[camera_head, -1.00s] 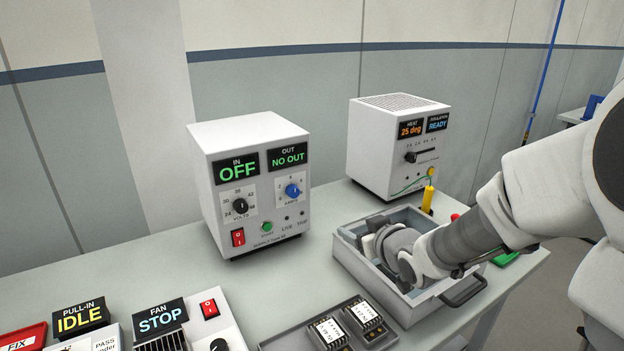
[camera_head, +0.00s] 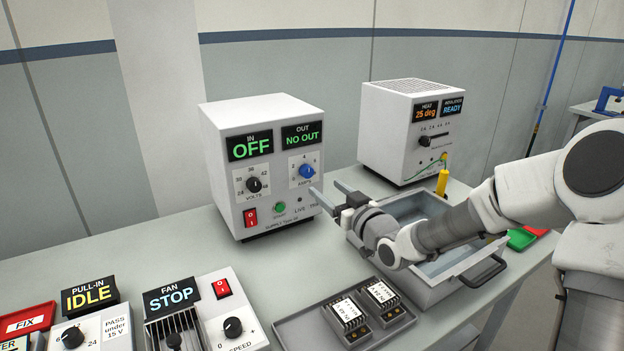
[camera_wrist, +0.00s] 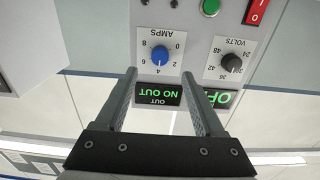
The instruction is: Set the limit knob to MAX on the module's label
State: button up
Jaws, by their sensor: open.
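The limit knob, a blue knob labelled AMPS (camera_head: 307,171), sits on the right of the white supply's front (camera_head: 275,225), under the NO OUT display. In the wrist view the blue knob (camera_wrist: 160,54) appears upside down, with scale figures around it; its exact setting is hard to read. My gripper (camera_head: 326,189) is open and empty in front of the supply's right side. In the wrist view the fingertips (camera_wrist: 160,72) stand wide either side of the knob's line, apart from it. Two modules with white labels (camera_head: 347,310) (camera_head: 380,292) lie in a dark tray; their print is too small to read.
A black VOLTS knob (camera_head: 254,185), a red switch (camera_head: 251,216) and a green button (camera_head: 280,207) share the panel. A grey open bin (camera_head: 470,243) stands under my arm. A heater unit (camera_head: 400,140) is behind it. A fan box (camera_head: 215,310) stands at the front.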

aim_at(309, 174)
jog(key=x, duration=0.8)
jog(key=shift+a, duration=0.1)
grip_shut()
